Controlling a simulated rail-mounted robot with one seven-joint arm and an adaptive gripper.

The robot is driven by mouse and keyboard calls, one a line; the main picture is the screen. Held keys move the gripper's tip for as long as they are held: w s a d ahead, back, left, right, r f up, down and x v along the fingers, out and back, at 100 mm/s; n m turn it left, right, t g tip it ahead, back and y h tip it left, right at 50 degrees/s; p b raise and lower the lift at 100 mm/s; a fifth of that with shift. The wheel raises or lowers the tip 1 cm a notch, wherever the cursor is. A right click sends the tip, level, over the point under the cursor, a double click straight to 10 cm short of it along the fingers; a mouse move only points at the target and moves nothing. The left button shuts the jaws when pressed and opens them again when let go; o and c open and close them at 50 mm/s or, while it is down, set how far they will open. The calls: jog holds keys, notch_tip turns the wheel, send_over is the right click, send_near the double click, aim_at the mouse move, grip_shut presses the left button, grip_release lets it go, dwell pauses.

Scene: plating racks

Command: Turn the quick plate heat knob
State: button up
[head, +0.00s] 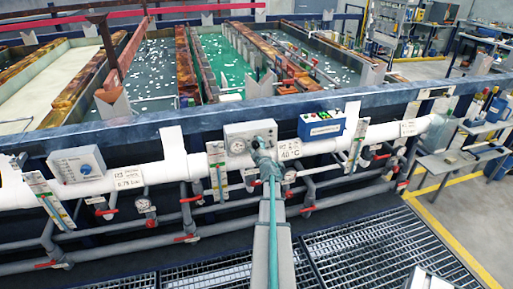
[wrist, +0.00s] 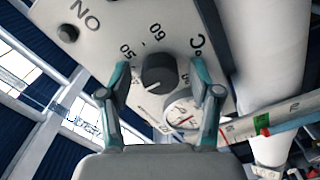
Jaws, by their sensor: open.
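In the wrist view, a round dark knob (wrist: 160,73) with a pale pointer mark sits on a light grey panel (wrist: 120,35) printed with numbers and °C. My gripper (wrist: 160,68) is open, with one teal finger on each side of the knob in the picture. I cannot tell whether either finger touches it. A round gauge (wrist: 182,112) lies just below the knob, partly behind the right finger. In the head view, my gripper (head: 264,160) is at the grey control box (head: 235,132), above a 40 °C label (head: 290,149). My arm hides the knob there.
A white pipe (head: 150,173) runs beneath the box, with red-handled valves (head: 190,199) and gauges below. A blue button box (head: 321,126) is at right. Tanks lie behind the blue rail (head: 120,130).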

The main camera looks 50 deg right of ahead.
jog(key=shift+s+a, duration=0.1)
jog(key=v, duration=1.1)
jog(key=shift+s+a, duration=0.2)
jog(key=shift+s, duration=0.1)
